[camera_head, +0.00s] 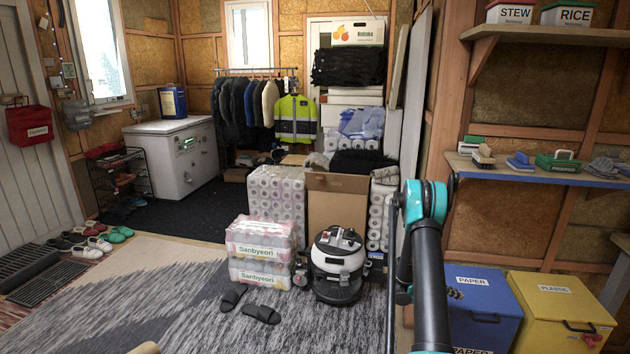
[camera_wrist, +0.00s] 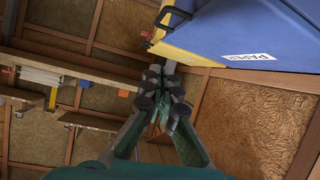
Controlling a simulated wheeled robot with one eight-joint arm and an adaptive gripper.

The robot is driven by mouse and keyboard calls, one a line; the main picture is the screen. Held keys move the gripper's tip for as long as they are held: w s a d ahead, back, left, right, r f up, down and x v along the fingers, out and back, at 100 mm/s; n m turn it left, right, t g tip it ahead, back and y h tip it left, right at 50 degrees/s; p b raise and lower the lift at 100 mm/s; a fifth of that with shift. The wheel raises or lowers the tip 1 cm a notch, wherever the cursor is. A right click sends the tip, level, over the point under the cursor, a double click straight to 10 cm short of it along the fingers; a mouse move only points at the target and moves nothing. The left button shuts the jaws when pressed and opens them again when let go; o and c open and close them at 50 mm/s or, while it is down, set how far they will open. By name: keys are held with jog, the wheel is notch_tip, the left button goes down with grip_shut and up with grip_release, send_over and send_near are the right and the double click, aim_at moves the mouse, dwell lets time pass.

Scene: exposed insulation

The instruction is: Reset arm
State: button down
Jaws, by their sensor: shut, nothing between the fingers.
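My arm, black with teal joints, stands upright in the right half of the head view, bent over at its top. The gripper cannot be made out in that view. In the wrist view my gripper (camera_wrist: 160,92) is shut and empty, its dark fingertips together near the middle of the picture. Behind the fingers in that view are a blue paper bin (camera_wrist: 235,30) and part of a yellow bin (camera_wrist: 180,57). The gripper holds nothing and seems apart from the bins.
The blue paper bin (camera_head: 482,312) and yellow plastic bin (camera_head: 561,311) stand right of my arm, below a shelf (camera_head: 545,174) with brushes and a green caddy (camera_head: 558,161). A round vacuum (camera_head: 337,264) and wrapped rolls (camera_head: 259,252) are left of it. The grey rug (camera_head: 180,310) has free room.

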jog(key=s+a+r+n+t+y, duration=0.25)
jog(key=s+a+r+n, duration=0.2)
jog(key=a+r, duration=0.35)
jog(key=s+a+r+n+t+y, duration=0.1)
jog(key=s+a+r+n+y, duration=0.35)
jog(key=a+r, duration=0.4)
jog(key=s+a+r+n+t+y, duration=0.1)
jog(key=s+a+n+y, duration=0.5)
jog(key=s+a, duration=1.3)
jog(key=s+n+t, duration=0.1)
jog(key=n, duration=0.2)
jog(key=shift+s+a+r, duration=0.2)
jog(key=shift+s+r, duration=0.1)
jog(key=shift+t, duration=0.25)
